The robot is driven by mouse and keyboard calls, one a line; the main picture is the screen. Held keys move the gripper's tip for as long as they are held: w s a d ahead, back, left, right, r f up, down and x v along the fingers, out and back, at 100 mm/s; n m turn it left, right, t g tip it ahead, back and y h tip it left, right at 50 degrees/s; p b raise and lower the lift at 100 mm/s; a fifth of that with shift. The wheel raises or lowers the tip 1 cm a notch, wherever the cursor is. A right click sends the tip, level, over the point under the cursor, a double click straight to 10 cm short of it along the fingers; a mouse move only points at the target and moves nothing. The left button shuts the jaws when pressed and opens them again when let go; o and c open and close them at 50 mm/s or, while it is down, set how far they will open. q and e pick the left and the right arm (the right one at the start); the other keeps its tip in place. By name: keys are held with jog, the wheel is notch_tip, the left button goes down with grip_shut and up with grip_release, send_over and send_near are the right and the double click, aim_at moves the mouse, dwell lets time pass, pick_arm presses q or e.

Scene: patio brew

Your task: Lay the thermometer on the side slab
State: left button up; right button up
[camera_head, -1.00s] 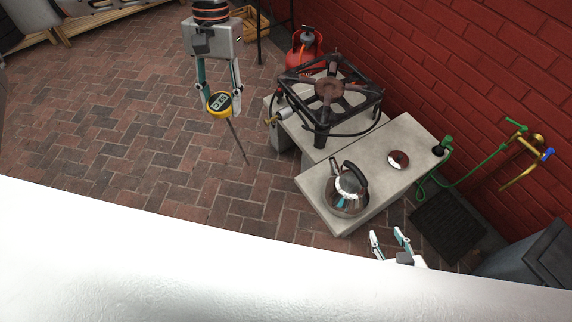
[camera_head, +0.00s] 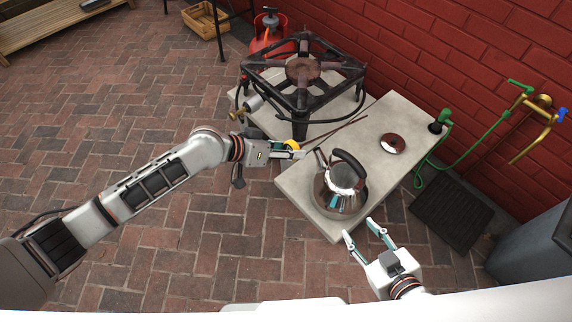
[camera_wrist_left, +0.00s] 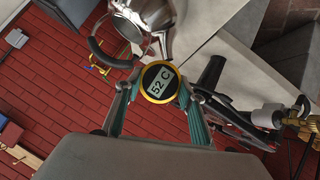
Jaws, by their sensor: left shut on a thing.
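My left gripper (camera_head: 282,151) is shut on the yellow-rimmed thermometer (camera_head: 291,145) at the near left edge of the side slab (camera_head: 296,186). The thermometer's thin probe points right and away, over the slab between stove and kettle. In the left wrist view the thermometer's round dial (camera_wrist_left: 160,82) sits between the fingertips and reads 52 C. I cannot tell whether the probe touches the slab. My right gripper (camera_head: 362,231) is open and empty near the slab's front corner.
A steel kettle (camera_head: 341,189) stands on the slab, close to my left gripper. A round lid-like disc (camera_head: 392,143) lies further right. The burner stand (camera_head: 303,72) is behind. A green hose (camera_head: 437,158) runs at the slab's right end.

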pick_arm(q)
notch_tip(320, 180, down, 8)
jog(key=t+h+b, duration=0.1)
jog(key=t+b, duration=0.1)
jog(key=shift+s+a+f+n, duration=0.15)
jog(key=shift+a+f+n, duration=0.1)
jog(key=shift+n, duration=0.05)
jog(key=shift+s+f, duration=0.15)
jog(key=shift+f, duration=0.55)
jog(key=shift+c, duration=0.6)
jog(key=shift+f+b, duration=0.65)
jog(key=shift+f, duration=0.2)
jog(key=shift+c, duration=0.6)
notch_tip(320, 180, down, 2)
jog(key=shift+f+b, duration=0.1)
jog(key=shift+b, duration=0.5)
jog(key=shift+f+b, duration=0.85)
jog(key=shift+f, duration=0.55)
jog(key=shift+f+b, duration=0.55)
jog(key=shift+f, duration=0.05)
jog(key=shift+w+r, duration=0.1)
jog(key=shift+w, duration=0.1)
pick_arm(e)
jog(key=shift+m+t+y, duration=0.4)
jog(key=shift+m+y, duration=0.1)
jog(key=shift+y, duration=0.1)
jog(key=shift+w+a, duration=0.25)
jog(key=shift+a, duration=1.05)
jog(key=shift+w+a, duration=0.2)
jog(key=shift+a, duration=1.05)
